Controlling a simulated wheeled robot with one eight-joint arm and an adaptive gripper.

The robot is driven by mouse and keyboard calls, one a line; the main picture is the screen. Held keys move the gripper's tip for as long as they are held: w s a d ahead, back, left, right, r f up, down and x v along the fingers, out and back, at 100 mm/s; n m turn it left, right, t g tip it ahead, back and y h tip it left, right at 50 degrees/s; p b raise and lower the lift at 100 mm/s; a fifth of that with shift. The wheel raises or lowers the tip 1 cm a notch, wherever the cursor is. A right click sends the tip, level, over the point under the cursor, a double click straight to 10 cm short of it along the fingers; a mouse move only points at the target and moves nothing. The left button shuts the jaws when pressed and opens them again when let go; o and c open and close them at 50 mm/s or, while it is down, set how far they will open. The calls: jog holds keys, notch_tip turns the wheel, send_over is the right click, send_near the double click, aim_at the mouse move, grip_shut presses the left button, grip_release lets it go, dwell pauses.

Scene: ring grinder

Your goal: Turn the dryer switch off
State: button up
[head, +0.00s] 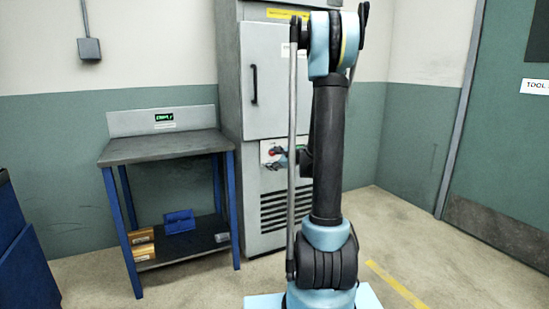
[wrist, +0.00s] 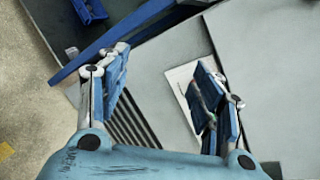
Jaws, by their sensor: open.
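The dryer is a tall grey cabinet (head: 267,80) with a door and a dark handle, partly behind my arm in the head view. Below the door is a pale switch panel (head: 266,146) with a small red part on it. My gripper (head: 281,160) shows small and dark against this panel, mostly behind my arm. In the wrist view my gripper (wrist: 162,62) is open and empty. The panel (wrist: 178,78) lies behind its right finger, which covers much of it. The switch itself is hidden or too small to make out, and I cannot tell whether a finger touches it.
A workbench (head: 160,147) with blue legs and a small green display stands left of the dryer. Its lower shelf holds a blue bin (head: 180,221) and small boxes (head: 142,244). A green door (head: 505,150) is at the right. Floor before it is clear.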

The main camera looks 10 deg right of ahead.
jog(key=w+d+f+m+t+h, duration=0.2)
jog(key=w+d+f+m+t, duration=0.4)
jog(key=w+d+m, duration=0.5)
jog(key=w+a, duration=0.3)
jog(key=w, duration=0.5)
jog(key=w+a+f+g, duration=0.1)
jog(key=w+a, duration=0.2)
jog(key=w, duration=0.5)
jog(key=shift+w+a+m, duration=0.2)
jog(key=shift+w+m, duration=0.1)
jog(key=shift+m, duration=0.1)
jog(key=shift+c, duration=0.6)
jog(key=c, duration=0.9)
